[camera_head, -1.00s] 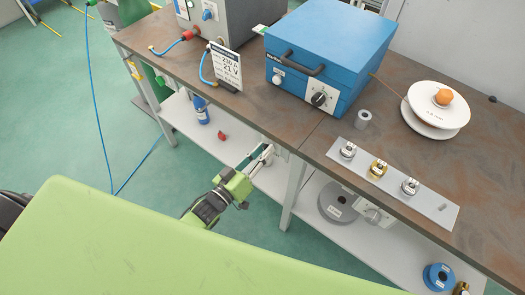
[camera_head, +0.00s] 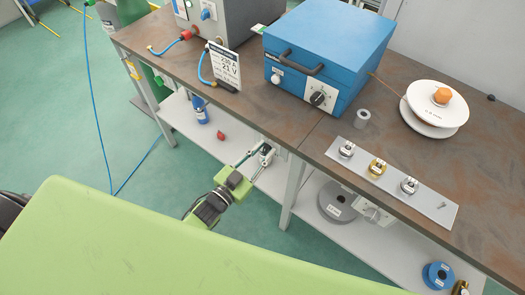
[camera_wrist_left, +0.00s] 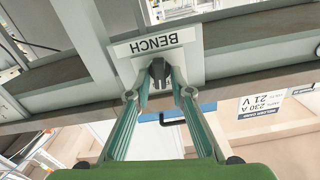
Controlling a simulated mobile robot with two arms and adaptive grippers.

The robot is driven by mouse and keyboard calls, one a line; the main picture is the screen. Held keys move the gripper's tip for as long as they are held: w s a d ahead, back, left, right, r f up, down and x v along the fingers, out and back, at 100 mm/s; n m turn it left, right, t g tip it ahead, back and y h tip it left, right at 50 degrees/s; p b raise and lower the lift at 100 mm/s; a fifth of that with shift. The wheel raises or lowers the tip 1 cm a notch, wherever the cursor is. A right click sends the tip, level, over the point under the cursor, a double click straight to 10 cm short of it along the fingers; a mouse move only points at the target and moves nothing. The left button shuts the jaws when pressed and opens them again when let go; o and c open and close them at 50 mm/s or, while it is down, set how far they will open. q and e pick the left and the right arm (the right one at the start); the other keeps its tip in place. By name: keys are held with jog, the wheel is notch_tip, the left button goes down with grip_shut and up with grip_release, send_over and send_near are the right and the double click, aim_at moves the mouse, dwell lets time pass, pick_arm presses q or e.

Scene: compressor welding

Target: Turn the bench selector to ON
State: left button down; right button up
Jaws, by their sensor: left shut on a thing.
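The bench selector (camera_wrist_left: 158,70) is a small dark knob on a grey box below a label reading BENCH, upside down in the left wrist view. The box is on the front of the workbench (camera_head: 150,50). My left gripper (camera_wrist_left: 158,88) is shut on the knob, one finger on each side. In the head view my left gripper (camera_head: 265,153) reaches to the bench's front edge, and the knob is mostly hidden there. I cannot read ON or OFF marks. My right gripper is not in view.
A blue machine (camera_head: 330,45) with a dial, a white spool (camera_head: 435,110) and a plate with several fittings (camera_head: 435,204) stand on the bench. A lower shelf (camera_head: 330,228) holds reels and a blue bottle (camera_head: 200,110). A green surface (camera_head: 130,250) fills the foreground.

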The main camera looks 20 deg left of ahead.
pick_arm(q)
jog(key=shift+d+m, duration=0.1)
jog(key=shift+m, duration=1.8)
jog(key=shift+s, duration=0.1)
jog(key=c, duration=2.1)
grip_release()
jog(key=v, duration=1.2)
